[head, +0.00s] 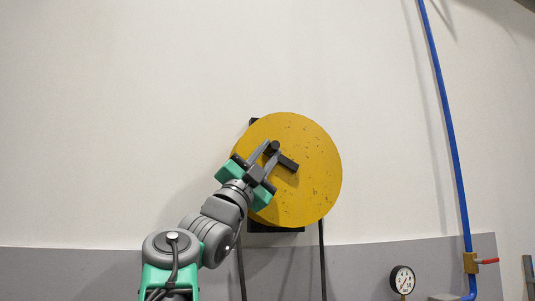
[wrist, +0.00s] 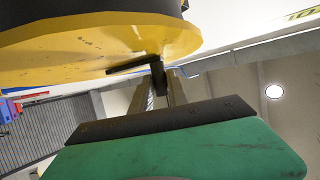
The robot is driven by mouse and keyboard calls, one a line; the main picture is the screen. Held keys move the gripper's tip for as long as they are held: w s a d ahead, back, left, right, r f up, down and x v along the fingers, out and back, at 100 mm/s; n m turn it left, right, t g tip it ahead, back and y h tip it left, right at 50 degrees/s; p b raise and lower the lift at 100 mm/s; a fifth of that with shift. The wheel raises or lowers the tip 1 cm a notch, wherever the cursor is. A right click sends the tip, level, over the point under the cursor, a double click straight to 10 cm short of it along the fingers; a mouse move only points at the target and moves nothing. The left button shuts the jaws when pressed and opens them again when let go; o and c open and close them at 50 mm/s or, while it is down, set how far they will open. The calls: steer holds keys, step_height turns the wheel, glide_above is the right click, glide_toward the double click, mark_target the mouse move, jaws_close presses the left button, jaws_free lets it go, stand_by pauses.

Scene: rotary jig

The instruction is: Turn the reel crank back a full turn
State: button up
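The reel (head: 315,195) is a round, worn yellow disc on the wall, with a black crank arm (head: 289,165) on its face. The crank's dark round handle (head: 273,146) is at the arm's upper-left end. My gripper (head: 271,149), with green jaw mounts, reaches up from the lower left, and its two fingers lie on either side of the handle. In the wrist view, the handle (wrist: 158,80) fills the narrow gap between the fingers, which look shut on it. The yellow disc (wrist: 100,50) lies close above them. Exact finger contact is small and partly hidden.
A black bracket (head: 277,228) sits behind the reel, with dark posts below it. A blue pipe (head: 447,120) with a red-handled valve (head: 488,261) runs down the wall at right. A pressure gauge (head: 402,280) is at lower right. The wall left of the reel is clear.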

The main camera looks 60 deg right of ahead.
jaws_close()
stand_by(0.9)
